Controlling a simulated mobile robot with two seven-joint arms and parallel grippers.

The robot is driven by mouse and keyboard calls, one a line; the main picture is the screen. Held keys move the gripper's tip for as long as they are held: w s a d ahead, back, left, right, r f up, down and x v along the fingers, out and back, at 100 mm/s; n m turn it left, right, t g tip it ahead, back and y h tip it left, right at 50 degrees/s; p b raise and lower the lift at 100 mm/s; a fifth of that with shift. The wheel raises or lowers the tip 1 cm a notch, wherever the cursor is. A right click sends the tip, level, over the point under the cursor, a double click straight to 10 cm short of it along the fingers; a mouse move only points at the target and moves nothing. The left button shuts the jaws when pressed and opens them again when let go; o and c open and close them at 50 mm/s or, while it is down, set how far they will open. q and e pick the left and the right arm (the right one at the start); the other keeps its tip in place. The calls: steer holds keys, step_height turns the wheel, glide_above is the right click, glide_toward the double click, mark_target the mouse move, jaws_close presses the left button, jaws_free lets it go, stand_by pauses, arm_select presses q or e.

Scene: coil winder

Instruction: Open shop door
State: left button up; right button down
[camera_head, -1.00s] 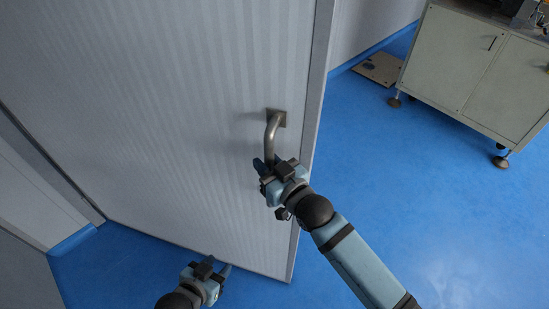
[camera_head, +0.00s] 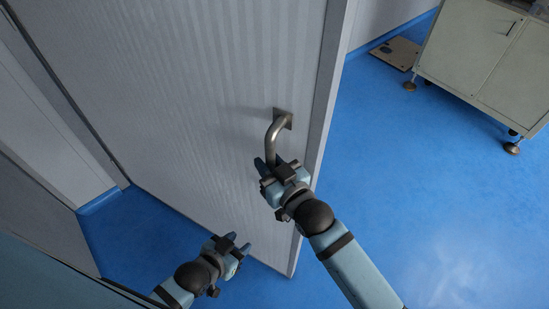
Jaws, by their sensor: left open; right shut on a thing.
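The shop door (camera_head: 200,110) is a grey, ribbed panel that stands ajar, with blue floor showing below it and past its right edge. A bent metal handle (camera_head: 275,135) sticks out near that edge. My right gripper (camera_head: 271,168) is shut on the lower part of the handle, and its fingers partly hide it. My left gripper (camera_head: 238,243) is open and empty, low in front of the door's bottom edge.
A grey-green cabinet (camera_head: 478,58) on dark feet stands at the upper right. A flat beige plate (camera_head: 397,53) lies on the floor beside it. Pale wall panels (camera_head: 50,130) are at the left. The blue floor (camera_head: 430,190) at the right is clear.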

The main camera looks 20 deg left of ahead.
arm_select(q)
steer(key=shift+s, duration=0.35)
arm_select(e)
steer(key=shift+s, duration=0.55)
steer(key=c, duration=1.2)
jaws_free()
steer(key=shift+c, duration=0.2)
arm_select(q)
steer(key=shift+d, duration=0.1)
steer(key=shift+d+f+b, duration=0.25)
steer(key=shift+f+b, duration=0.8)
steer(key=shift+b, duration=0.15)
arm_select(e)
steer(key=v, duration=1.3)
steer(key=shift+s+d, duration=0.2)
steer(key=shift+d, duration=0.15)
arm_select(q)
steer(key=shift+w+a, duration=0.1)
